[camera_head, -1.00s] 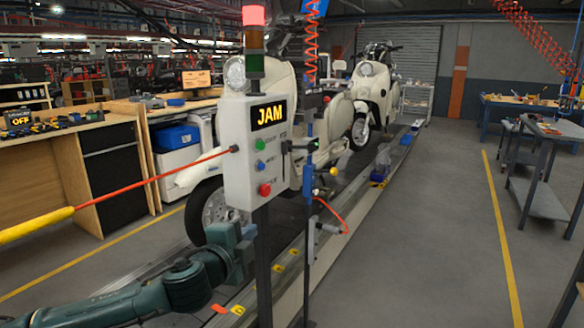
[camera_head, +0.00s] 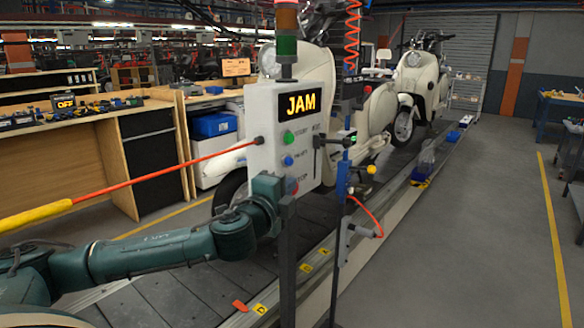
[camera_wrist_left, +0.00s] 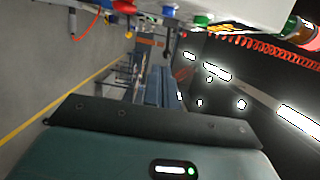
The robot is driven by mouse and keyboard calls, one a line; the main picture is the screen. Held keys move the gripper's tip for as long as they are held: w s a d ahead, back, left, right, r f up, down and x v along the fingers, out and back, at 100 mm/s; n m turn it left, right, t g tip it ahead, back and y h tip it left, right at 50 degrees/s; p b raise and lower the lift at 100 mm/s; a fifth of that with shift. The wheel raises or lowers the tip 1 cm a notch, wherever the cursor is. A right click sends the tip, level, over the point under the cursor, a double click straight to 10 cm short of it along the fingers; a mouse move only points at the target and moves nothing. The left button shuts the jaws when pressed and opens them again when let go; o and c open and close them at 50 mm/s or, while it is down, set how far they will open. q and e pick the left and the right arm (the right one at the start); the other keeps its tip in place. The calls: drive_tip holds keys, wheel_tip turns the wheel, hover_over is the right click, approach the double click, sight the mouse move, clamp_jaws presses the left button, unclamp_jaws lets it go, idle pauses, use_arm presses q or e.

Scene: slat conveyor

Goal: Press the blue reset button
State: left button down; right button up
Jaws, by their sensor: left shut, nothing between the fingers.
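The white control box (camera_head: 262,118) shows JAM on its display (camera_head: 299,104). Its front has a green button (camera_head: 288,137), the blue reset button (camera_head: 288,161) and a red button (camera_head: 293,186) in a column. My left gripper (camera_head: 280,194) is shut and empty, at the box's lower left, below the blue button and close to the red one, which it partly hides. In the left wrist view the blue button (camera_wrist_left: 167,10) sits at the top, between the red and green buttons. No contact with the blue button shows. My right gripper is out of view.
An orange rod with a yellow sleeve (camera_head: 35,216) reaches the box from the left. A post with a blue fitting (camera_head: 342,178) and a red hose (camera_head: 368,216) stands right of the box. Cream scooters (camera_head: 416,86) stand on the conveyor behind. The floor (camera_head: 470,240) at right is clear.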

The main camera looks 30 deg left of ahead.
use_arm(q)
drive_tip(key=p, duration=0.1)
approach(293, 168)
drive_tip(key=w+d+r, duration=0.3)
drive_tip(key=w+d, duration=0.1)
drive_tip(key=d, duration=0.2)
drive_tip(key=a, duration=0.4)
drive_tip(key=shift+a, duration=0.2)
drive_tip(key=shift+a, duration=0.1)
